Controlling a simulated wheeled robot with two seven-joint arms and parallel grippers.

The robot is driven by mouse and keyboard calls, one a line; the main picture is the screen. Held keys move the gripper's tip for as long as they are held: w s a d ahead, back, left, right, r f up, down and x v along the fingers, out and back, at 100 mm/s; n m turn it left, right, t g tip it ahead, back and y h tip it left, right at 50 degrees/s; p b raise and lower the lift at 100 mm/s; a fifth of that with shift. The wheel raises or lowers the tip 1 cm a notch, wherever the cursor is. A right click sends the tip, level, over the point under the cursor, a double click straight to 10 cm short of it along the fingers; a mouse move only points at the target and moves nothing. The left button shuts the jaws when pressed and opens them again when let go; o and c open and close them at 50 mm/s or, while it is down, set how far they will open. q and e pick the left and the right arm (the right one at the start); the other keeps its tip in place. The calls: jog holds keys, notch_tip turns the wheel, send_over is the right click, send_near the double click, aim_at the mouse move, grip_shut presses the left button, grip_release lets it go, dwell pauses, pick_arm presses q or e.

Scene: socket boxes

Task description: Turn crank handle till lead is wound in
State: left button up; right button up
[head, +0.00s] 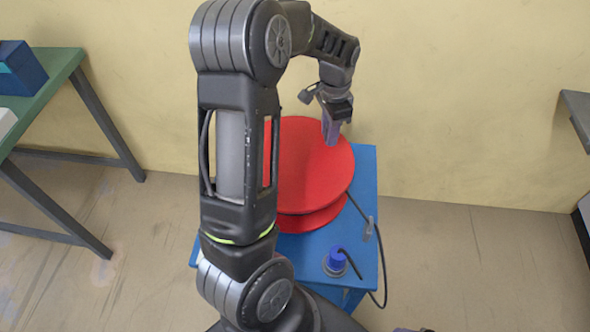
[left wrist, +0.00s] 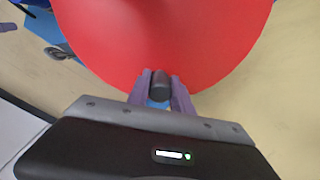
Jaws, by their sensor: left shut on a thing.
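A red cable reel (head: 308,165) stands on a blue stand (head: 367,180), and its red disc (left wrist: 165,35) fills the top of the left wrist view. My left gripper (head: 331,128) is at the disc's upper right edge. In the left wrist view my left gripper (left wrist: 160,88) has its purple fingers on either side of a dark crank handle (left wrist: 160,86), shut on it. The black lead (head: 380,260) runs from the reel down past the stand's right edge and loops back to a blue plug (head: 336,261) on the stand's front. My left arm hides the reel's left part.
A green-topped table (head: 62,62) with a blue box (head: 20,68) stands at the left. A grey edge (head: 578,115) shows at the far right. The floor right of the stand is clear. A yellow wall is close behind the reel.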

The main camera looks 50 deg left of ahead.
pick_arm(q)
jog(key=shift+s+d, duration=0.6)
jog(key=shift+d, duration=0.4)
jog(key=shift+s+d, duration=0.65)
jog(key=shift+d, duration=0.4)
jog(key=shift+s+d, duration=0.6)
jog(key=shift+d, duration=0.4)
jog(key=shift+s+d, duration=0.4)
jog(key=shift+s, duration=0.65)
jog(key=shift+s+d, duration=0.35)
jog(key=shift+s, duration=0.75)
jog(key=shift+s+d, duration=0.4)
jog(key=shift+s, duration=0.65)
jog(key=shift+s+a+p, duration=0.25)
jog(key=shift+s+a, duration=0.15)
jog(key=shift+s, duration=0.7)
jog(key=shift+s+a+p, duration=0.2)
jog(key=shift+s+a, duration=0.2)
jog(key=shift+s, duration=0.65)
jog(key=shift+s+a+p, duration=0.25)
jog(key=shift+s+a, duration=0.15)
jog(key=shift+s, duration=0.7)
